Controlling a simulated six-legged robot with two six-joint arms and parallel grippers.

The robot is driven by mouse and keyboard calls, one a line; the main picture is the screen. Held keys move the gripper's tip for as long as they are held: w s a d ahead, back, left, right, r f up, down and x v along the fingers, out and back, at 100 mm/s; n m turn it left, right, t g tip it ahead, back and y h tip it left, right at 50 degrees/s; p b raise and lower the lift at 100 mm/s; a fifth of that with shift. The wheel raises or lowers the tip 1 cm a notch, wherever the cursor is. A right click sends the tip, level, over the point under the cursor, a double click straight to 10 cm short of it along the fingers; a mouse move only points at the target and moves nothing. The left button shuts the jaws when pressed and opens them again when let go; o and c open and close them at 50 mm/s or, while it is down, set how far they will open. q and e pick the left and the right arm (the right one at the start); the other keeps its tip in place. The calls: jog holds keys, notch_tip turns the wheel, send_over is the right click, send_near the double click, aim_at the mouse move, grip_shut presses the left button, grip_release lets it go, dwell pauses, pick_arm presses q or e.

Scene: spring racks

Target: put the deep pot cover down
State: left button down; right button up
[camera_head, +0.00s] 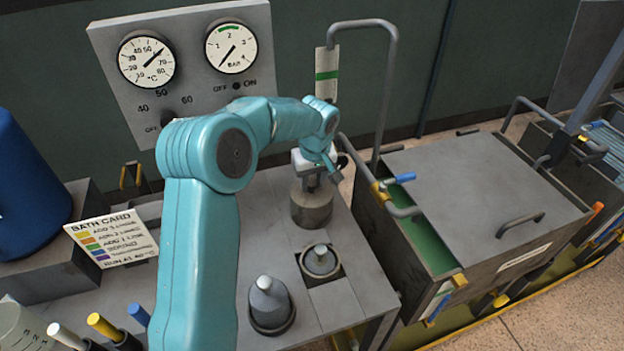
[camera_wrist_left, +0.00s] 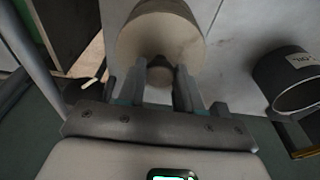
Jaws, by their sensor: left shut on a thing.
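The pot cover (camera_head: 312,207) is a grey-brown round block with a small knob on top, near the back right of the grey bench. My left gripper (camera_head: 318,180) comes down over it from above and is shut on its knob. The left wrist view shows the cover's round top (camera_wrist_left: 162,30) and the knob between the two fingers of my left gripper (camera_wrist_left: 159,80). I cannot tell whether the cover's underside touches the bench or hangs just above it. My right gripper is in neither view.
A knobbed lid (camera_head: 320,262) sits in a square opening in front of the cover. A dark cone-shaped piece (camera_head: 268,302) stands to its left. A grey tank (camera_head: 480,200) with pipe handles stands close on the right. A gauge panel (camera_head: 190,75) rises behind.

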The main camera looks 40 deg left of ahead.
pick_arm(q)
jog(key=shift+s+f, duration=0.15)
jog(key=shift+s, duration=0.15)
jog(key=c, duration=0.7)
grip_release()
jog(key=shift+w, duration=0.2)
jog(key=shift+s+a, duration=0.1)
jog(key=r, duration=0.5)
jog(key=d+r, duration=0.1)
jog(key=r, duration=0.4)
jog(key=s+d+r, duration=0.1)
jog(key=r, duration=0.5)
jog(key=shift+s+d+b, duration=0.1)
jog(key=shift+b, duration=0.3)
